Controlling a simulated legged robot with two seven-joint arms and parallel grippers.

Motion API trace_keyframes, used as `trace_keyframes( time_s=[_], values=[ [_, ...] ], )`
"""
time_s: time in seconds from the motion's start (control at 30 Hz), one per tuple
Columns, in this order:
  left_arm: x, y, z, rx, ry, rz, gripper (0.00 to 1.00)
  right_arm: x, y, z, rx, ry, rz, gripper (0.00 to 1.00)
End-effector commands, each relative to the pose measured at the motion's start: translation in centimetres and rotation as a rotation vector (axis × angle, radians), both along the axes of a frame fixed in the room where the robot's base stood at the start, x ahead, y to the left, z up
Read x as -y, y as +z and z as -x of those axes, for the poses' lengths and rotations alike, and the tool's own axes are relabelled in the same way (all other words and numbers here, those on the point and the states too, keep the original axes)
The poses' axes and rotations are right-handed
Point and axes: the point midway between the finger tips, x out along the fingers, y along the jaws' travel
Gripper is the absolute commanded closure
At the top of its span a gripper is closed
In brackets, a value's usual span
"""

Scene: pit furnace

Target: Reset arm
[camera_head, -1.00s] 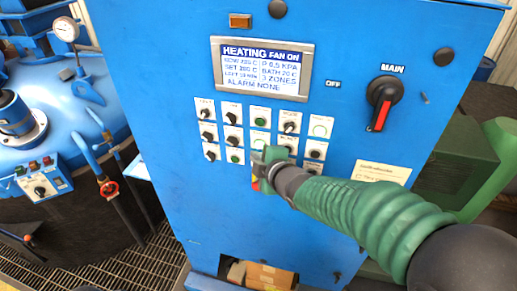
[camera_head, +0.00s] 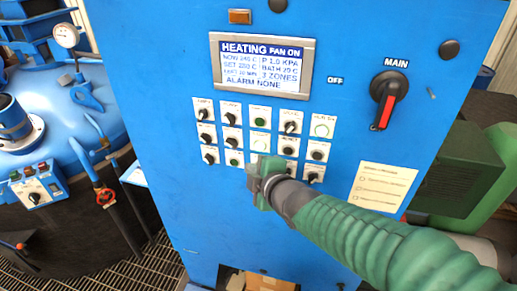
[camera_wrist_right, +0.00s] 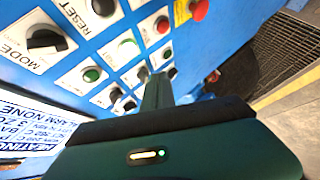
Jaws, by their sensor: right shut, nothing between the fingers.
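My right gripper (camera_head: 262,172) is shut and empty. It is in front of the lower part of the button and switch grid on the blue control cabinet (camera_head: 200,220); I cannot tell whether it touches the panel. In the wrist view my right gripper (camera_wrist_right: 158,85) points at the panel among green, black and red controls. My green-sleeved right arm (camera_head: 370,235) comes in from the lower right. The display (camera_head: 262,66) reads "HEATING FAN ON" and "ALARM NONE". The black MAIN switch (camera_head: 388,90) has its red handle pointing down. My left gripper is not in view.
A blue furnace vessel (camera_head: 75,130) with a gauge (camera_head: 66,36) and red-handled valve (camera_head: 105,196) stands at the left. Metal grating (camera_head: 145,262) covers the floor. Green machinery (camera_head: 465,170) stands right of the cabinet. An amber lamp (camera_head: 240,16) sits above the display.

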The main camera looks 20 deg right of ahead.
Motion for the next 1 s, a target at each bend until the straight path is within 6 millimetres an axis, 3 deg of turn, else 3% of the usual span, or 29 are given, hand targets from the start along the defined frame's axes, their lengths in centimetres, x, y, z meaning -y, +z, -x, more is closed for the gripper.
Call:
trace_keyframes(
  time_s=[0.17, 0.27, 0.37, 0.43, 0.5, 0.6, 0.7, 0.83, 1.0],
  values=[
    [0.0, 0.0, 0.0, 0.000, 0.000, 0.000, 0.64, 0.0, -0.1, 0.0, -0.001, 0.000, -0.001, 1.00],
    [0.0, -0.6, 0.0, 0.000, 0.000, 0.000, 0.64, 0.3, -1.8, 0.4, -0.038, -0.028, -0.036, 1.00],
    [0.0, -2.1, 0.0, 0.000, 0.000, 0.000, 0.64, 1.2, -7.3, 2.1, -0.168, -0.133, -0.161, 1.00],
    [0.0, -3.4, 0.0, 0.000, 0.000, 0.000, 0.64, 2.0, -12.8, 4.5, -0.307, -0.265, -0.294, 1.00],
    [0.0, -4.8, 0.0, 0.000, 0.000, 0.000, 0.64, 2.7, -18.3, 7.6, -0.453, -0.433, -0.432, 1.00],
    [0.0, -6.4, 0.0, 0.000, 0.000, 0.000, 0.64, 3.4, -24.7, 12.7, -0.635, -0.691, -0.600, 1.00],
    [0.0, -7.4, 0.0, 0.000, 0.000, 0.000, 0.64, 3.6, -28.7, 17.0, -0.757, -0.914, -0.710, 1.00],
    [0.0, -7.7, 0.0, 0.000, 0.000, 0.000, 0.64, 3.6, -30.7, 19.9, -0.826, -1.071, -0.775, 1.00],
    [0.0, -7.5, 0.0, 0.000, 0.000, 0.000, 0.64, 3.6, -30.6, 20.3, -0.834, -1.092, -0.783, 1.00]
  ],
)
